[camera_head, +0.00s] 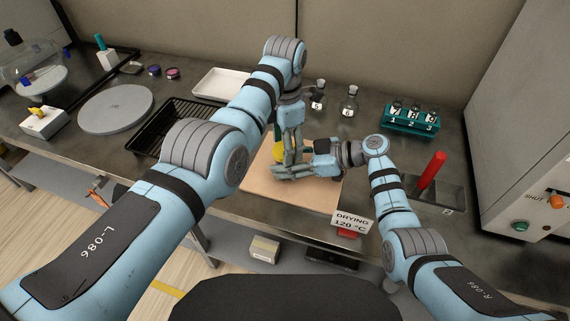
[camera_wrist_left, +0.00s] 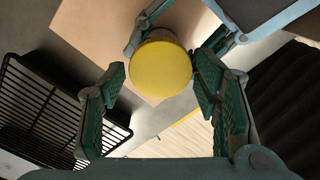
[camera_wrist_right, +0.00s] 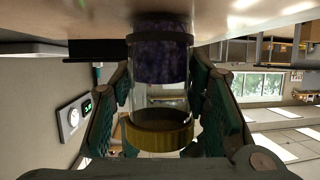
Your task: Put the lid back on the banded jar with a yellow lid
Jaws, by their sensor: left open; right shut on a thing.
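The banded jar (camera_wrist_right: 160,95) is clear glass with dark purple contents and a dark band near its base. It stands upright on or just above the tan board, with its base at the top of the right wrist view. The yellow lid (camera_wrist_right: 158,134) is at the jar's mouth and looks level; I cannot tell if it is fully seated. It also shows in the left wrist view (camera_wrist_left: 161,70) and the head view (camera_head: 278,155). My left gripper (camera_wrist_left: 162,78) is open, pointing down around the lid. My right gripper (camera_head: 292,171) is shut on the jar from the side.
The tan board (camera_head: 262,183) lies at the table's front edge with a DRYING 120 °C sign (camera_head: 352,221) beside it. A black rack (camera_head: 172,128) and white tray (camera_head: 222,84) are left, stoppered flasks (camera_head: 350,101) behind, and a teal vial rack (camera_head: 411,119) right.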

